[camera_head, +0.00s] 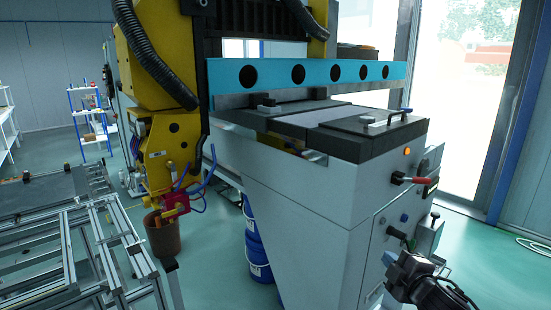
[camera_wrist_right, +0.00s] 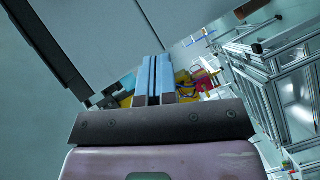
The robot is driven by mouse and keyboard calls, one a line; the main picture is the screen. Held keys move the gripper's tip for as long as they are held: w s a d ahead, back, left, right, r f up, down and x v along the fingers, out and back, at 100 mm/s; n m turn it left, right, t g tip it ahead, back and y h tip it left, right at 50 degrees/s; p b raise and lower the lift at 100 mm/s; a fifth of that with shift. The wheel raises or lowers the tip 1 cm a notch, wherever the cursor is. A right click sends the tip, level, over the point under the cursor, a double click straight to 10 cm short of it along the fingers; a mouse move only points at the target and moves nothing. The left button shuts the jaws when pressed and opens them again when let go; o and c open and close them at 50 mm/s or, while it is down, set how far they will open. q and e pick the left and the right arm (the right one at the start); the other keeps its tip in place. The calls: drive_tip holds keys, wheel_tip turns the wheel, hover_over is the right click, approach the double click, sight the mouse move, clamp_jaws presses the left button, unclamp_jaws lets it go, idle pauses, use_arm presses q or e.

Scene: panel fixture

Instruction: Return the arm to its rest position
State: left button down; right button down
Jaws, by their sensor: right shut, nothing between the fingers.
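My right gripper (camera_head: 408,270) is at the lower right of the head view, in front of the lower part of the grey machine cabinet (camera_head: 300,190). In the right wrist view its two blue-faced fingers (camera_wrist_right: 154,65) lie close together, shut with nothing between them. The gripper looks tilted, and I cannot tell its exact gap to the cabinet. My left gripper does not show.
A yellow machine arm (camera_head: 160,150) stands left. Metal frames (camera_head: 70,240) fill the lower left. Green floor (camera_head: 485,270) is open at right.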

drive_tip(key=s+f+m+g+h, duration=0.3)
drive_tip(key=s+f+m, duration=1.1)
drive_tip(key=s+f, duration=1)
drive_tip(key=s+g, duration=0.1)
drive_tip(key=s, duration=0.3)
drive_tip(key=shift+s+d+f+m, duration=0.3)
drive_tip(key=shift+s+d+m, duration=0.05)
drive_tip(key=shift+m, duration=0.05)
